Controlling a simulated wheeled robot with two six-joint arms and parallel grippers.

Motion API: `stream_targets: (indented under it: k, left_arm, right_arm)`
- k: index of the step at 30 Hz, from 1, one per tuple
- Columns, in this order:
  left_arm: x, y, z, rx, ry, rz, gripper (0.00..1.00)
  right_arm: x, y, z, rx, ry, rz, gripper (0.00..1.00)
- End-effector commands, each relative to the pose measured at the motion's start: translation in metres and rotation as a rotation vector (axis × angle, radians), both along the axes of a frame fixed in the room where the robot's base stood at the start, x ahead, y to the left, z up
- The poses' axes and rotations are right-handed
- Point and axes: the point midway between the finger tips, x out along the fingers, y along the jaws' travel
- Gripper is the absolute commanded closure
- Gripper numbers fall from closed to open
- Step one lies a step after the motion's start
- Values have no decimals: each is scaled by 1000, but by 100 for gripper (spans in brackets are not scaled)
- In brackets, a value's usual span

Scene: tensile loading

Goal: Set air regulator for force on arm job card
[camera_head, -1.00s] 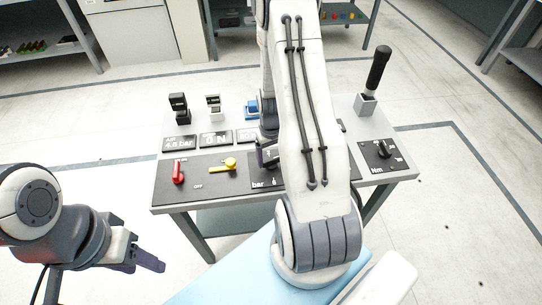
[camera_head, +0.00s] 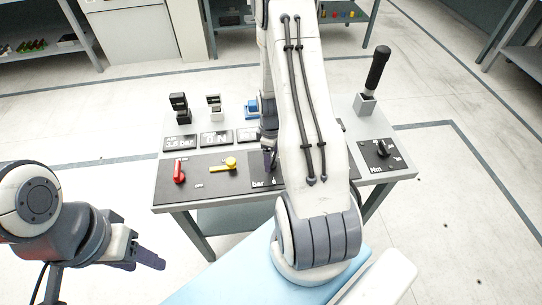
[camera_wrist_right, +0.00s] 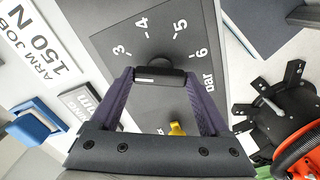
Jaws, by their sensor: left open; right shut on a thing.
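The air regulator knob (camera_wrist_right: 158,74) is a dark bar-shaped grip with a white mark, on a dark panel (camera_wrist_right: 135,45) with bar numbers 3 to 6 around it. My right gripper (camera_head: 270,158) is shut on the knob, with one purple finger on each side in the right wrist view. The arm job card (camera_wrist_right: 38,42) reads "ARM JOB" and "150 N". The air display (camera_head: 180,142) seems to read 3.8 bar; the small digits are unclear. The force display (camera_head: 216,139) reads 0 N. My left gripper (camera_head: 148,259) is open and empty, left of the bench.
A red lever (camera_head: 179,172) and a yellow lever (camera_head: 230,163) sit on the bench's left panel. A dial marked Nm (camera_head: 382,149) and a black upright handle (camera_head: 378,68) stand at the right. My right arm hides the bench's middle. The floor around is clear.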

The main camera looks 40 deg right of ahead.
Motion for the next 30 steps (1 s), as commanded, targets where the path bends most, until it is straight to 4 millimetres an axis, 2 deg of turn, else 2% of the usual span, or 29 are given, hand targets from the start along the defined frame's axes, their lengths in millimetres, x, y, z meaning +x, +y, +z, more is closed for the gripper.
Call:
stream_targets:
  k: [9, 22, 23, 24, 30]
  left_arm:
    - [0, 0, 1, 0, 0, 0, 50]
    - [0, 0, 1, 0, 0, 0, 50]
    - [0, 0, 1, 0, 0, 0, 50]
    - [0, 0, 1, 0, 0, 0, 50]
    - [0, 0, 1, 0, 0, 0, 50]
  right_arm:
    - [3, -1, 2, -5, -8, 78, 76]
    - [3, -1, 2, -5, -9, 84, 76]
    - [3, -1, 2, -5, -9, 84, 9]
    - [3, -1, 2, -5, -8, 84, 0]
    - [2, -1, 1, -3, -4, 82, 0]
